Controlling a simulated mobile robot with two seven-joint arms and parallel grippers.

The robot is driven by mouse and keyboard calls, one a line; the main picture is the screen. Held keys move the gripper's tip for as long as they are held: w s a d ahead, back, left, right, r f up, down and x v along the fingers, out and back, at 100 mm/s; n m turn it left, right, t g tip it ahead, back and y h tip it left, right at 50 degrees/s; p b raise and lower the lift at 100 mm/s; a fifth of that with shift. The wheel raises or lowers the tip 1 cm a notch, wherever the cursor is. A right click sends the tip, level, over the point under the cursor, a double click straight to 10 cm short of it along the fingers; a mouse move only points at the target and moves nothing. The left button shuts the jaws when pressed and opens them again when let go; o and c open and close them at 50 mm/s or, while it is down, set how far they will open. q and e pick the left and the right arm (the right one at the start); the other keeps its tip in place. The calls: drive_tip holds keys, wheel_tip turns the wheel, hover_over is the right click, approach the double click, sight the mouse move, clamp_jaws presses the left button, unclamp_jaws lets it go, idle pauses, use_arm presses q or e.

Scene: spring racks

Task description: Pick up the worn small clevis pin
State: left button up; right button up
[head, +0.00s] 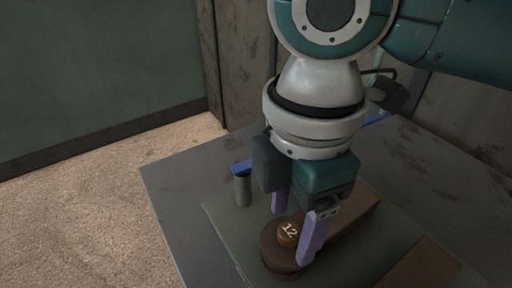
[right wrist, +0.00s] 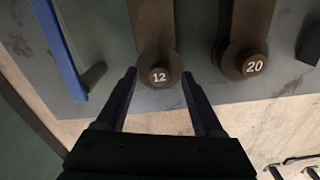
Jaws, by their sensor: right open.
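A small round brown pin head marked 12 (head: 289,233) sits on the rounded end of a brown bar (head: 275,251). It also shows in the right wrist view (right wrist: 159,76). A second pin head marked 20 (right wrist: 253,65) sits on a similar bar to its right in the wrist view. I cannot tell from the pictures which pin is the worn one. My right gripper (head: 292,232) is open, its purple fingers on either side of the pin marked 12. Whether they touch it is unclear. My left gripper is not in view.
The bars lie on a grey-green plate (head: 228,226) on a grey table (head: 172,190). A blue bar (right wrist: 60,45) on a post (head: 243,191) stands left of the gripper. Tan floor (head: 80,220) lies open to the left, before a green wall panel (head: 95,70).

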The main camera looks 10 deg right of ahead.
drive_tip(key=shift+f, duration=0.45)
drive_tip(key=shift+c, duration=0.2)
clamp_jaws()
